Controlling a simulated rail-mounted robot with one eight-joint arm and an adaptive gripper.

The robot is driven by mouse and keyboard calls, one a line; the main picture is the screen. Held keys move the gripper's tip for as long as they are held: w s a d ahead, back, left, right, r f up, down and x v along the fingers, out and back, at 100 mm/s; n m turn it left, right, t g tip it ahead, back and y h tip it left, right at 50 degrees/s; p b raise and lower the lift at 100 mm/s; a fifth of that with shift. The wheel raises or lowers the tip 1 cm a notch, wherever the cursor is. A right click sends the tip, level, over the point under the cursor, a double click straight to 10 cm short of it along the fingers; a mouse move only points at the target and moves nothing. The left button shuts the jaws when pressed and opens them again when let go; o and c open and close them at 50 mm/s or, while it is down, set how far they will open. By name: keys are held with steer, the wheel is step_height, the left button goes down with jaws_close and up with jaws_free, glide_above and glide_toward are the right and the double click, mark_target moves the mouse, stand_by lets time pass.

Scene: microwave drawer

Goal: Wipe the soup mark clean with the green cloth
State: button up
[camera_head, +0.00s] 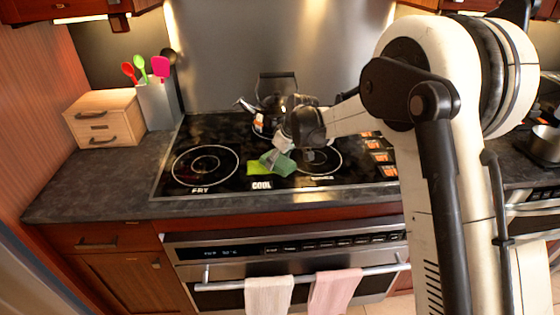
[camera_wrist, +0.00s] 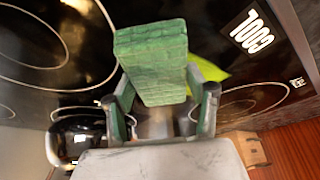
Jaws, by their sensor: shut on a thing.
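My gripper (camera_head: 287,150) is over the middle of the black cooktop, pointing down. It is shut on the green cloth (camera_head: 281,163), a folded block that shows between the fingers in the wrist view (camera_wrist: 152,55). A bright yellow-green patch (camera_head: 257,168), which looks like the soup mark, lies on the glass just left of the cloth, above the COOL label. In the wrist view the patch (camera_wrist: 209,71) is partly hidden behind the cloth and a finger. Whether the cloth touches the glass I cannot tell.
A dark kettle (camera_head: 274,97) stands close behind my gripper. A utensil holder (camera_head: 159,105) and a wooden drawer box (camera_head: 104,118) stand on the left counter. Two towels hang on the oven handle (camera_head: 220,284). The cooktop's left burner (camera_head: 205,165) is clear.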

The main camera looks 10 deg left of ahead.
mark_target(257, 166)
steer(key=shift+s+a+b, duration=0.3)
steer(key=shift+s+a, duration=0.2)
steer(key=shift+a, duration=1.2)
steer(key=shift+s+a+b, duration=0.3)
steer(key=shift+s+a, duration=0.15)
steer(key=shift+a, duration=1.2)
steer(key=shift+s+a+b, duration=0.3)
steer(key=shift+s+a, duration=0.2)
steer(key=shift+a, duration=1.2)
steer(key=shift+w+d+b, duration=0.15)
steer(key=shift+w+d, duration=0.05)
steer(key=shift+d, duration=0.55)
steer(key=shift+w+d+b, duration=0.15)
steer(key=shift+w+d, duration=0.05)
steer(key=shift+d, duration=0.6)
steer(key=shift+w+d+b, duration=0.15)
steer(key=shift+w+d, duration=0.05)
steer(key=shift+d, duration=0.55)
steer(key=shift+d, duration=0.1)
steer(key=shift+w+d+b, duration=0.15)
steer(key=shift+w+d, duration=0.15)
steer(key=shift+d, duration=0.75)
steer(key=shift+w+d+b, duration=0.15)
steer(key=shift+w+d, duration=0.2)
steer(key=shift+d, duration=0.75)
steer(key=shift+w+d+b, duration=0.15)
steer(key=shift+w+d, duration=0.15)
steer(key=shift+d, duration=0.75)
steer(key=shift+a+f, duration=0.1)
